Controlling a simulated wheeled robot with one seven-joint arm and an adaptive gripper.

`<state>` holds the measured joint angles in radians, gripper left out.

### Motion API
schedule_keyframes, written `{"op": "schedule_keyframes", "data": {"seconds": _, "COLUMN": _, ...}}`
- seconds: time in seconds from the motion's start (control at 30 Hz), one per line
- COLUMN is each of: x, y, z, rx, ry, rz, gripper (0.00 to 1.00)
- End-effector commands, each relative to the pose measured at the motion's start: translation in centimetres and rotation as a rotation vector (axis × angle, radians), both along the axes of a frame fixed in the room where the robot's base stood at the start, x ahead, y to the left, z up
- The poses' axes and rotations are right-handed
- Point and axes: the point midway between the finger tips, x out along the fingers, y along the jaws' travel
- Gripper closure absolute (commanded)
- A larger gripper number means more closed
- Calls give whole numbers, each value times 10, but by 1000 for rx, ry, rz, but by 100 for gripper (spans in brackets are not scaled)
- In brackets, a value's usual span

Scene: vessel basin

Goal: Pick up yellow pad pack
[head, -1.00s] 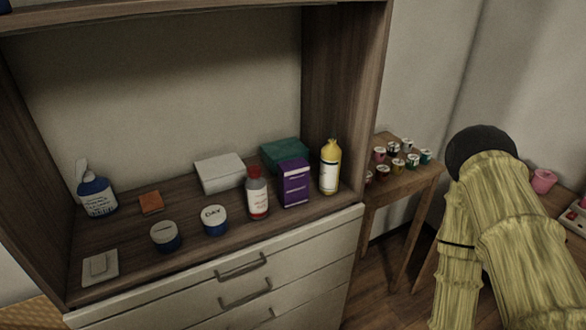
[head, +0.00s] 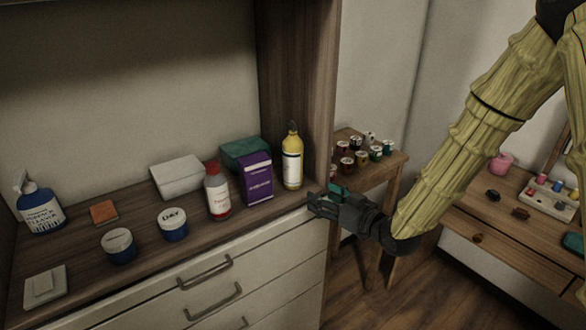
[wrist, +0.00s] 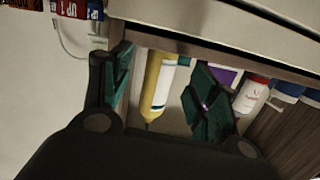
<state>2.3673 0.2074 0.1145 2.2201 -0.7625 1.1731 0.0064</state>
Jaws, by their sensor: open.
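I cannot make out a clear yellow pad pack. The only plainly yellow item on the shelf is a bottle (head: 292,165) with a white label, upright at its right end. A small orange block (head: 104,212) and a flat off-white pad-like item (head: 45,286) lie at the left. My gripper (head: 320,201) is open and empty, in front of the cabinet's right edge, apart from the shelf items. In the wrist view my gripper (wrist: 163,95) has its green fingers spread, with the yellow bottle (wrist: 159,80) seen between them, farther off.
A purple box (head: 256,180), a red-capped bottle (head: 217,193), a white box (head: 178,176), a green box (head: 240,151), two round tubs (head: 173,224) and a blue spray bottle (head: 40,208) stand on the shelf. A side table (head: 398,160) holds several small cans.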

Motion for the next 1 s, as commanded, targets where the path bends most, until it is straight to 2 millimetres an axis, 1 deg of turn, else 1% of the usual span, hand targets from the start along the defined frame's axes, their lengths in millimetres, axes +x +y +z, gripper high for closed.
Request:
{"op": "schedule_keyframes", "data": {"seconds": 0.03, "x": 4, "y": 3, "z": 17, "rx": 12, "ry": -44, "rz": 17, "gripper": 40}}
{"op": "schedule_keyframes", "data": {"seconds": 0.1, "x": 8, "y": 6, "z": 36, "rx": 23, "ry": -91, "rz": 38, "gripper": 40}}
{"op": "schedule_keyframes", "data": {"seconds": 0.2, "x": 10, "y": 9, "z": 53, "rx": 33, "ry": -130, "rz": 57, "gripper": 40}}
{"op": "schedule_keyframes", "data": {"seconds": 0.23, "x": 11, "y": 10, "z": 56, "rx": 34, "ry": -136, "rz": 61, "gripper": 40}}
{"op": "schedule_keyframes", "data": {"seconds": 0.37, "x": 15, "y": 15, "z": 61, "rx": 36, "ry": -147, "rz": 67, "gripper": 40}}
{"op": "schedule_keyframes", "data": {"seconds": 0.7, "x": 46, "y": 44, "z": 60, "rx": 34, "ry": -145, "rz": 66, "gripper": 40}}
{"op": "schedule_keyframes", "data": {"seconds": 0.87, "x": 53, "y": 51, "z": 59, "rx": 35, "ry": -143, "rz": 66, "gripper": 40}}
{"op": "schedule_keyframes", "data": {"seconds": 1.0, "x": 66, "y": 64, "z": 60, "rx": 35, "ry": -144, "rz": 66, "gripper": 40}}
